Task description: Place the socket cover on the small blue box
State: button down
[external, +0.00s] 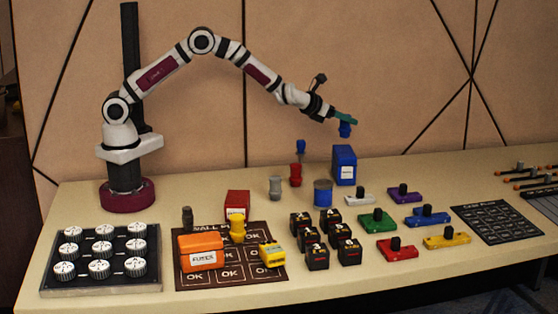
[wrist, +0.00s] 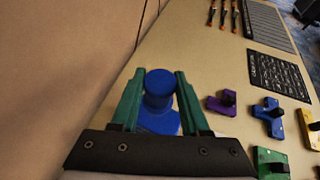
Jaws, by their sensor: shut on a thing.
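My gripper (external: 345,118) has green fingers and is shut on a small blue round-topped piece (external: 345,130), which I take to be the socket cover. In the wrist view this piece (wrist: 159,82) sits between the fingertips of my gripper (wrist: 160,80). The small blue box (external: 344,170) with a white label stands upright on the table. The held piece hangs just above the box, with a small gap in the external view. In the wrist view a blue shape below the piece, which seems to be the box (wrist: 160,123), is partly hidden.
A blue cylinder (external: 323,194), red piece (external: 296,175) and grey piece (external: 275,188) stand left of the box. Colored blocks with black knobs, such as the purple one (external: 405,194), lie to the right. The wall (external: 400,60) is close behind.

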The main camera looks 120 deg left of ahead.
aim_at(345, 132)
jog(key=f, duration=0.2)
jog(key=a+f, duration=0.1)
jog(key=f, duration=0.1)
jog(key=shift+s+f, duration=0.15)
jog(key=shift+f, duration=0.2)
jog(key=shift+c, duration=2)
grip_release()
jog(key=shift+f, duration=0.1)
